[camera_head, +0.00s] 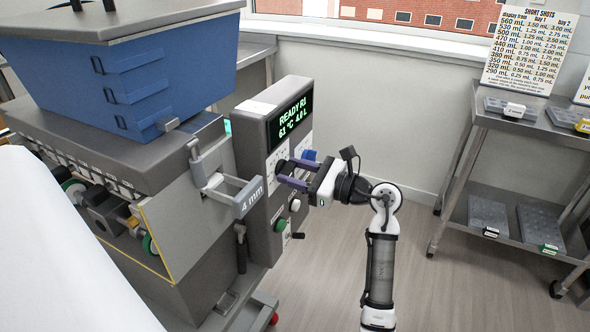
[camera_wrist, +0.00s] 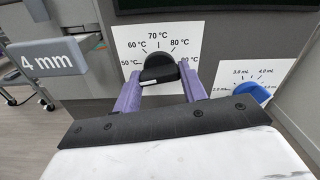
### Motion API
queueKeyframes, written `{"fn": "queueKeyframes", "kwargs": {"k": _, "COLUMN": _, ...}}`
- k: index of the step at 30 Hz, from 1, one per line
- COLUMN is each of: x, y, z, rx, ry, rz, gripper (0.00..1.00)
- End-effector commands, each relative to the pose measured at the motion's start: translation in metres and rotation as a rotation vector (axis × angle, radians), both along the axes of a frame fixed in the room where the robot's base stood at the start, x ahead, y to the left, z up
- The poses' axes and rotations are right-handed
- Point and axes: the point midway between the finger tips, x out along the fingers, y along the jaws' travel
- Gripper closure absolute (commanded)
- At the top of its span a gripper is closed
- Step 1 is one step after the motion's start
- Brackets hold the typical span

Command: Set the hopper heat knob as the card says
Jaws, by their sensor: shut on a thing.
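The hopper heat knob (camera_wrist: 158,68) is black and sits on a white dial (camera_wrist: 120,40) marked from 50 °C to 90 °C, with 70 °C at the top. My gripper (camera_wrist: 161,80) has its two purple fingers on either side of the knob, shut on it. A small white patch shows at the knob's lower left; I cannot tell for sure which mark it points to. In the head view, my gripper (camera_head: 284,174) reaches the panel from the right and largely hides the knob. The display (camera_head: 290,114) reads READY and 61 °C. I cannot identify a card giving the heat setting.
A blue knob (camera_wrist: 252,92) on an mL dial is close to my right finger. A grey block marked 4 mm (camera_wrist: 46,57) juts out at the left. Green and white knobs sit lower on the panel. A SHORT SHOTS chart (camera_head: 528,45) stands on the cart (camera_head: 520,125); the floor between is clear.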

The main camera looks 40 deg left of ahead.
Motion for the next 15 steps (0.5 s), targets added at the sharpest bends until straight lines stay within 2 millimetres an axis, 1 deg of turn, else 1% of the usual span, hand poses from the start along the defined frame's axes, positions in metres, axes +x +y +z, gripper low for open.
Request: {"fn": "queueKeyframes", "kwargs": {"k": 15, "x": -0.0004, "y": -0.0007, "z": 0.0029, "rx": -0.115, "ry": 0.480, "rz": 0.001, "gripper": 0.81}}
